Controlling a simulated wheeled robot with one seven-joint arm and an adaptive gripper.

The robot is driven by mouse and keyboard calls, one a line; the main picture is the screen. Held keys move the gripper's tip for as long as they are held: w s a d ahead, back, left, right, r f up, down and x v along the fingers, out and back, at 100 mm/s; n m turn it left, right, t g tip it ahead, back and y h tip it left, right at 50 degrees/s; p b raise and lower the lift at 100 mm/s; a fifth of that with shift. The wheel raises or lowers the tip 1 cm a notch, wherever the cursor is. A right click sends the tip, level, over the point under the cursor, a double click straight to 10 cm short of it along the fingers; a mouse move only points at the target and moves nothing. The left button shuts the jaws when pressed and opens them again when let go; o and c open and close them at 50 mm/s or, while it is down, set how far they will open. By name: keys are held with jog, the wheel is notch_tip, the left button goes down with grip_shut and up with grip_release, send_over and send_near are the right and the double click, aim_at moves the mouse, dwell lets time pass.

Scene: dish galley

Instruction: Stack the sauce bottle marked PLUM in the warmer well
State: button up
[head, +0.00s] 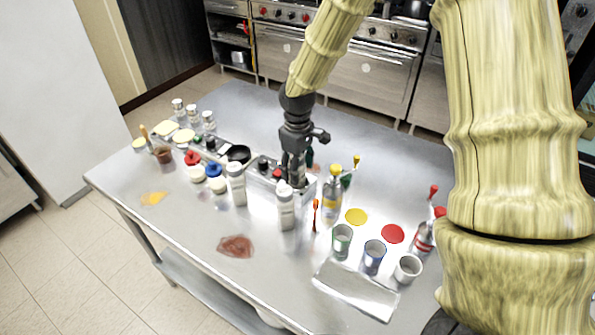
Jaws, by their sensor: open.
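My gripper (295,178) points down at the middle of the steel table, its jaws open. It is over the right end of a long metal well unit (309,185), hiding part of it. Dark round lids or openings and a red cap show in the unit. Two white bottles stand in front of it, one left (237,188) and one just below the gripper (286,210). The labels are too small to read, so I cannot tell which bottle is PLUM.
A yellow-capped bottle (332,195), several cups (374,258) and a metal tray (355,290) stand at the right. Red (392,234) and yellow (356,216) discs lie behind the cups. A brown-red spill (235,246) and a yellow spill (153,198) mark the front. The back right tabletop is clear.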

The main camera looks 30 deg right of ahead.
notch_tip(320, 180, up, 11)
jog(key=shift+f+b, duration=0.1)
jog(key=shift+b, duration=0.75)
